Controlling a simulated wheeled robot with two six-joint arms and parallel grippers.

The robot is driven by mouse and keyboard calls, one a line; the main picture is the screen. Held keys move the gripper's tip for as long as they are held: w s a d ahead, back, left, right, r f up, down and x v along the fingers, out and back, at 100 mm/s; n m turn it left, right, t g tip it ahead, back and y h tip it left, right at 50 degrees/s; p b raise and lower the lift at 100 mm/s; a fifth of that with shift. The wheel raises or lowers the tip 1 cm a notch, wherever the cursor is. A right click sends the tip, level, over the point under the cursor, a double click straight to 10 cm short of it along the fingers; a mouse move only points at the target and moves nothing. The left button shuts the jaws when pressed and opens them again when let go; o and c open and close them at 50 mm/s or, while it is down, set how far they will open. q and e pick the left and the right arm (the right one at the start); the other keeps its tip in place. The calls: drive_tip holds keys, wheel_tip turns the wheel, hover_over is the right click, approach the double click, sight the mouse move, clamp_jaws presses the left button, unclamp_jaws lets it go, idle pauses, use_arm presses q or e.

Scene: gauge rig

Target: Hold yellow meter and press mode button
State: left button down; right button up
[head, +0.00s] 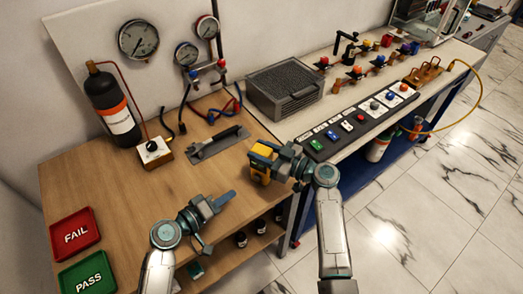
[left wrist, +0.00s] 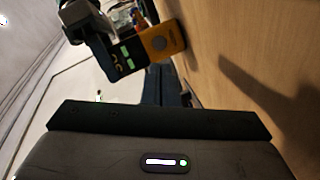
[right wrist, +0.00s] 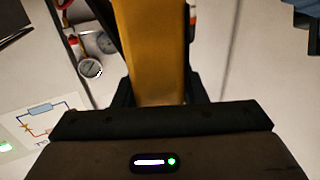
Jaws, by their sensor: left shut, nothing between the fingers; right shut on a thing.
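The yellow meter (head: 260,171) is in my right gripper (head: 272,163), held above the near edge of the wooden bench. In the right wrist view, the meter's yellow body (right wrist: 150,45) stands between the fingers. In the left wrist view, the meter (left wrist: 168,38) shows its face with a round grey knob and small green lit patches. I cannot tell which detail is the mode button. My left gripper (head: 228,197) is shut and empty, to the lower left of the meter and apart from it.
A grey cradle (head: 218,142) lies on the bench behind the meter. Red FAIL (head: 75,216) and green PASS (head: 68,278) trays are at the left. A dark grey box (head: 285,90) and a button panel (head: 360,120) are to the right. The bench middle is clear.

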sight(257, 177)
idle(0.3)
use_arm(q)
drive_tip(key=shift+s+d+g, duration=0.15)
drive_tip(key=shift+d+g, duration=0.2)
drive_tip(key=shift+g, duration=0.25)
drive_tip(key=shift+s+d+f+n+g, duration=0.3)
drive_tip(key=shift+s+n+g, duration=0.2)
drive_tip(key=shift+g, duration=0.5)
drive_tip(key=n+g, duration=0.1)
drive_tip(key=s+f+n+g, duration=0.1)
drive_tip(key=shift+s+g+y, duration=0.2)
drive_tip(key=shift+g+y, duration=0.2)
drive_tip(key=shift+w+d, duration=0.7)
drive_tip(key=shift+w, duration=0.6)
drive_tip(key=shift+w+d, duration=0.7)
drive_tip(key=shift+w, duration=0.6)
drive_tip(key=shift+w+d, duration=0.7)
drive_tip(key=shift+w, duration=0.6)
drive_tip(key=shift+w+d, duration=0.1)
drive_tip(key=shift+w, duration=0.05)
drive_tip(key=shift+w+d, duration=0.1)
drive_tip(key=shift+w, duration=0.1)
